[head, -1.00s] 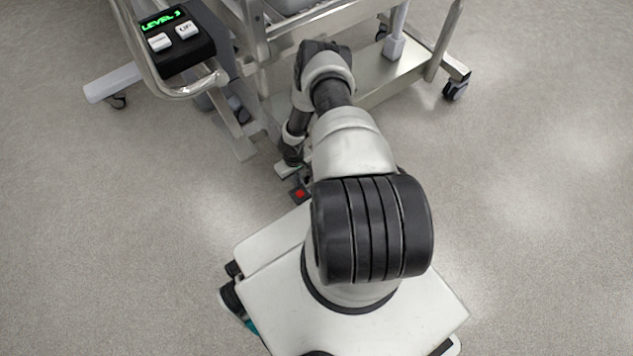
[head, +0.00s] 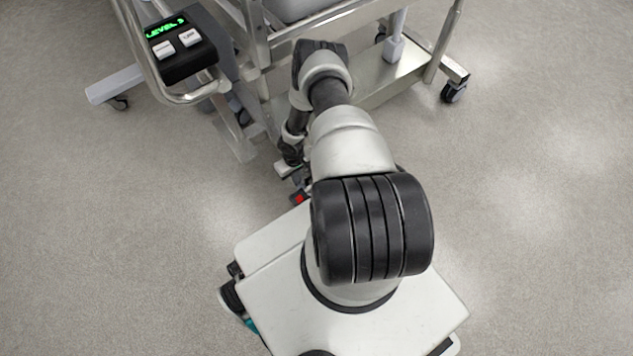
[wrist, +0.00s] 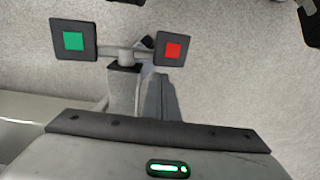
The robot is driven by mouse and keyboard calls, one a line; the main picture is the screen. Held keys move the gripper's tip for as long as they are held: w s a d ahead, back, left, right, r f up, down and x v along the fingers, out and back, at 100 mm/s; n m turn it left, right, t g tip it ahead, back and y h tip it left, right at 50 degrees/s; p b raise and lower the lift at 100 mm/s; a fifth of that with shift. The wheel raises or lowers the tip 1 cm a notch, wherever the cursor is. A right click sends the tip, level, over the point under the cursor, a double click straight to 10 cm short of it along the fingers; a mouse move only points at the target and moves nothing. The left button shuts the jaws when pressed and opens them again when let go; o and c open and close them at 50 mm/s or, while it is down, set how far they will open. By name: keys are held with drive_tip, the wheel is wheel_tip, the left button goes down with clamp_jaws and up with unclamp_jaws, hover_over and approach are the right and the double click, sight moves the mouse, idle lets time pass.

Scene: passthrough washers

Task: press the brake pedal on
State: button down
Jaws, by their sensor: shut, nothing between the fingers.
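Two square dark pedals sit on one crossbar in the wrist view: a green-marked pedal (wrist: 73,41) at the left and a red-marked pedal (wrist: 173,50) at the right. No lettering is readable on them. The red pedal also shows in the head view (head: 299,198), partly hidden, just in front of my base. My gripper (head: 294,172) is low near the floor, beside the red pedal in the head view. It is shut and empty.
The wheeled metal frame (head: 262,55) stands ahead, with a caster (head: 453,92) at the right. A control box (head: 180,45) reading LEVEL 3 hangs at its upper left. Open floor lies to the left and right.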

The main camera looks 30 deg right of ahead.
drive_tip(key=shift+r+p, duration=1.25)
drive_tip(key=shift+r, duration=0.8)
